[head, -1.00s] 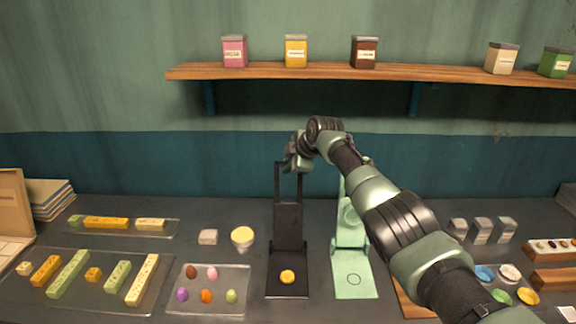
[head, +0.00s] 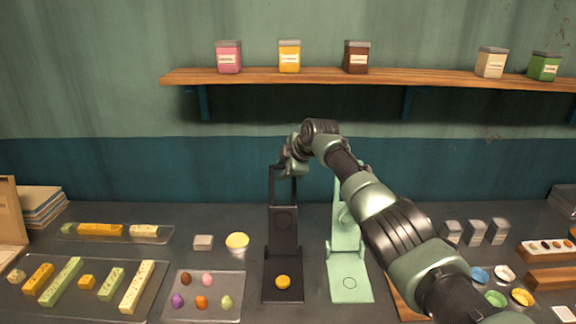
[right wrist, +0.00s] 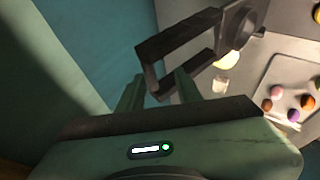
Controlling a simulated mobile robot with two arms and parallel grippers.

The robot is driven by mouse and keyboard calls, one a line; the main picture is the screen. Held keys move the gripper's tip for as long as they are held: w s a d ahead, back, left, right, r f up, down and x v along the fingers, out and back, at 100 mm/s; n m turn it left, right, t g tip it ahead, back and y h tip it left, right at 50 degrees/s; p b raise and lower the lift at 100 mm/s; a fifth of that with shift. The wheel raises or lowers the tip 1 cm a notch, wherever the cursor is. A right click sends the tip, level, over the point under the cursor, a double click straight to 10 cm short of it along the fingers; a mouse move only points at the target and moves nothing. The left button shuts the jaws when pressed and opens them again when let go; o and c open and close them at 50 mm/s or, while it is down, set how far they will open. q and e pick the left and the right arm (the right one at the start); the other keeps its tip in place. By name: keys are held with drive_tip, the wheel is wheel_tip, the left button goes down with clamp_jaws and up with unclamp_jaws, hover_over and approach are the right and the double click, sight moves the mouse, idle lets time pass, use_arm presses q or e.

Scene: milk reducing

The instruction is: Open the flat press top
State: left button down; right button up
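The black press (head: 297,285) stands on the table with a yellow lump (head: 283,282) on its base plate. Its black top (head: 284,224) stands raised, roughly upright, with a frame handle above it. The handle also shows in the right wrist view (right wrist: 180,40). My right gripper (head: 290,165) is at the upper end of this handle. In the right wrist view its green fingers (right wrist: 157,92) are apart, with the handle's end bar between them; contact is unclear. A light green press (head: 349,284) stands to the right, its top also raised, partly hidden by my right arm. My left gripper is out of view.
A clear tray of colored lumps (head: 236,312) lies left of the black press. A yellow-topped round container (head: 237,241) and pale block (head: 203,242) sit behind it. Long bars lie on trays at left. A wooden shelf (head: 330,75) with jars runs above.

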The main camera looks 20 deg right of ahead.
drive_tip(key=b+v, duration=0.2)
drive_tip(key=v, duration=0.5)
drive_tip(key=shift+f, duration=0.1)
